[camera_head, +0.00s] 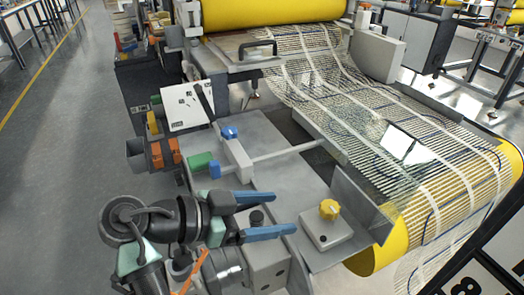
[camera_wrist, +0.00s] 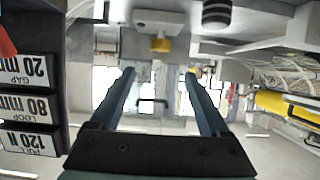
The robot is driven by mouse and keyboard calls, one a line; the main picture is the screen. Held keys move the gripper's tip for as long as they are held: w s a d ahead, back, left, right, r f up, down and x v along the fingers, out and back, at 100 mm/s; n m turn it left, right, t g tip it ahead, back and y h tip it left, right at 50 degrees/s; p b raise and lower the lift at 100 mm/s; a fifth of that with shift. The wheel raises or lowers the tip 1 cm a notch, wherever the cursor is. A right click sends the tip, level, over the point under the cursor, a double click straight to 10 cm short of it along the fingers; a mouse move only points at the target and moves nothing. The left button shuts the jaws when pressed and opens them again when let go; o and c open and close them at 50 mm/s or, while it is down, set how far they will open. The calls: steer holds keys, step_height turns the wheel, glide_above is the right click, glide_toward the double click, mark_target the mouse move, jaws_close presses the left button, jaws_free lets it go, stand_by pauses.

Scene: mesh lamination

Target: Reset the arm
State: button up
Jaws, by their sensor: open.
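My gripper (camera_head: 291,213) is at the lower middle of the head view, with its two blue fingers apart and pointing right. Nothing is between them. The fingers are over the near part of the grey machine bench, left of a grey box with a yellow knob (camera_head: 329,209). My dark arm reaches in from the lower left. In the wrist view the open fingers (camera_wrist: 160,73) run up the picture, with floor and machine parts beyond them. I cannot tell how far the fingers are from the bench surface.
Mesh (camera_head: 370,110) runs over a yellow roller (camera_head: 390,238) at the right. A lever with a blue knob (camera_head: 230,132) and a white panel (camera_head: 186,107) stand behind my gripper. Upside-down labels (camera_wrist: 27,108) fill the wrist view's left side. Floor (camera_head: 60,150) at the left is clear.

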steer(key=w+a+r+n+t+y, duration=0.1)
steer(key=w+r+n+t+y, duration=0.4)
steer(key=r, duration=0.4)
steer(key=w+a+r+n+t+y, duration=0.25)
steer(key=r+t, duration=0.35)
steer(key=r, duration=0.3)
steer(key=s+r+n+t+y+p, duration=0.1)
steer(key=s+r+n+t+y, duration=0.2)
steer(key=s+r+t, duration=0.55)
steer(key=s+r+n+t+y+p, duration=0.15)
steer(key=s+r+n+t, duration=0.25)
steer(key=s+r, duration=0.9)
steer(key=w+r+p, duration=0.2)
steer(key=r+p, duration=0.4)
steer(key=r, duration=0.2)
steer(key=w+r+p, duration=0.3)
steer(key=r+p, duration=0.3)
steer(key=r, duration=0.1)
steer(key=shift+w+a+r+g+y, duration=0.15)
steer(key=shift+a+r+g+y, duration=0.15)
steer(key=shift+a+r+g, duration=0.1)
steer(key=shift+m, duration=0.25)
